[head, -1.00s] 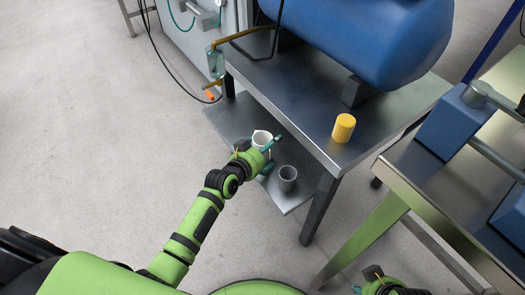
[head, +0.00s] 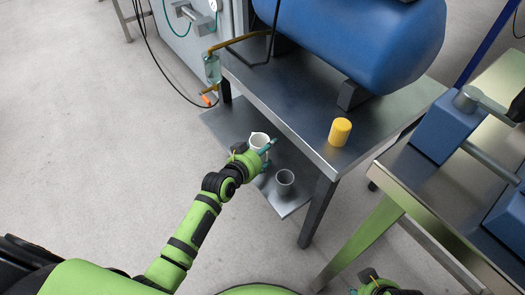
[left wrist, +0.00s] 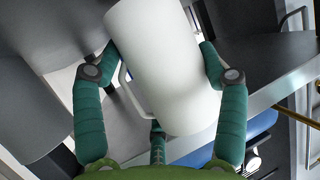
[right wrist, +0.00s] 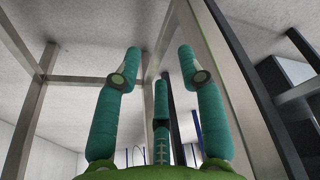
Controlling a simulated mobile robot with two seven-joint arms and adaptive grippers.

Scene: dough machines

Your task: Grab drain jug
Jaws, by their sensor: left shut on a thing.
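The white drain jug (head: 260,141) is at the lower shelf of the steel table in the head view. My left gripper (head: 264,154) is at its near side. In the left wrist view the jug (left wrist: 166,65) fills the middle, tilted in the picture, with its handle on the left. The left fingers (left wrist: 160,65) are shut on it from both sides. Whether its base touches the shelf cannot be told. My right gripper (right wrist: 160,70) is open and empty in the right wrist view, its fingers spread apart.
A grey cup (head: 284,182) stands on the lower shelf (head: 226,122) close to my left gripper. A yellow cylinder (head: 340,131) stands on the tabletop (head: 285,98) by the blue tank (head: 370,40). A second steel table (head: 400,163) is at right. The floor at left is clear.

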